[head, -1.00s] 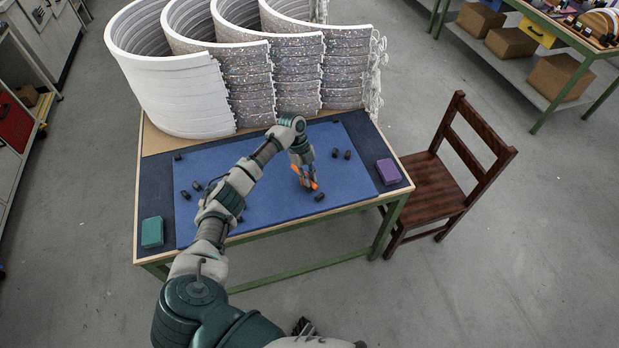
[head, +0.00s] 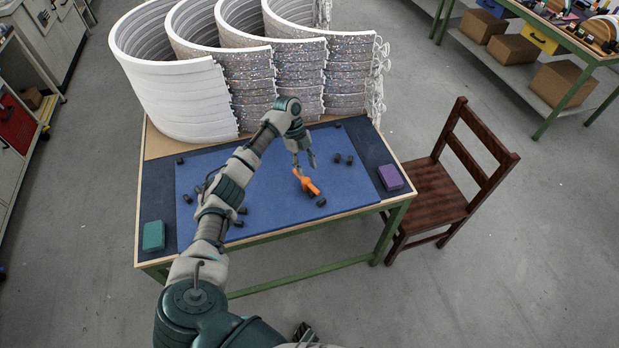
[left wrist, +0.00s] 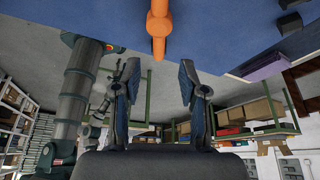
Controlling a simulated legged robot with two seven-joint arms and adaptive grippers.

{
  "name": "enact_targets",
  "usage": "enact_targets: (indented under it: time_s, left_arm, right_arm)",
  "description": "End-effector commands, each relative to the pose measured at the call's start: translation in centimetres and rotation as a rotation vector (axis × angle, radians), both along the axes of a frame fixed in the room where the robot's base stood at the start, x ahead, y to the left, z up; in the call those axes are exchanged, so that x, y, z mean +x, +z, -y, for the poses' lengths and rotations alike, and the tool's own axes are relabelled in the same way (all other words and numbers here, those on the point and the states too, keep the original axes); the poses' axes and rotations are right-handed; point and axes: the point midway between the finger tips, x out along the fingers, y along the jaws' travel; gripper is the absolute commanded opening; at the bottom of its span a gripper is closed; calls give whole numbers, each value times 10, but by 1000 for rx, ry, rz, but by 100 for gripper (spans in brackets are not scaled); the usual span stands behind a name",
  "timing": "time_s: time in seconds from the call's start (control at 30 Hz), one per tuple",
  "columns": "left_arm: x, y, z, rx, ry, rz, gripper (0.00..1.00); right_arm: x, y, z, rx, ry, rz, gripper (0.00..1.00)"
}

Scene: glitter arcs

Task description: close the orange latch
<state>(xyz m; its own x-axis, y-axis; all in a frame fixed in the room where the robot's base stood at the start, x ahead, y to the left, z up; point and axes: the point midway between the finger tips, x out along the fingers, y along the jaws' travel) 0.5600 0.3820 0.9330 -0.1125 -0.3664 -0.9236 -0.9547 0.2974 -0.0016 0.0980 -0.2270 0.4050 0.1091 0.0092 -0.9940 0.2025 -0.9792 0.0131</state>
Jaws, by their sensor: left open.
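The orange latch (head: 309,185) lies on the blue mat, right of the mat's middle, and it also shows at the top of the left wrist view (left wrist: 158,28). My left gripper (head: 304,163) is just behind and above the latch in the head view. Its fingers are apart with nothing between them, as the left wrist view (left wrist: 158,78) also shows, and the latch is beyond the fingertips. I cannot tell whether the latch is closed. A dark piece at the bottom edge of the head view seems to be my right gripper (head: 304,332); its fingers are unclear.
Several black pegs lie around the blue mat (head: 270,205). A teal block (head: 153,236) is at the left, a purple block (head: 390,177) at the right. Tall white glittery arcs (head: 180,95) fill the table's back. A wooden chair (head: 440,190) stands to the right.

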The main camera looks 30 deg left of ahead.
Motion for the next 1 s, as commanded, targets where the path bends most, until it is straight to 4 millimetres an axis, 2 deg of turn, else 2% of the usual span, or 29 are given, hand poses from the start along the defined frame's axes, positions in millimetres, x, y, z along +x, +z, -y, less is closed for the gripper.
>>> enact_targets:
  time_s: [0.1, 0.3, 1.0]
  left_arm:
    - [4, 23, -9, -1, 2, 2, 42]
    - [6, 42, -18, -1, 0, 0, 42]
    - [6, 44, -19, -1, 0, 0, 42]
  right_arm:
    - [0, 0, 0, 0, 0, -1, 50]
    - [0, 0, 0, 0, 0, -1, 50]
    - [2, 0, 0, -1, 1, 0, 50]
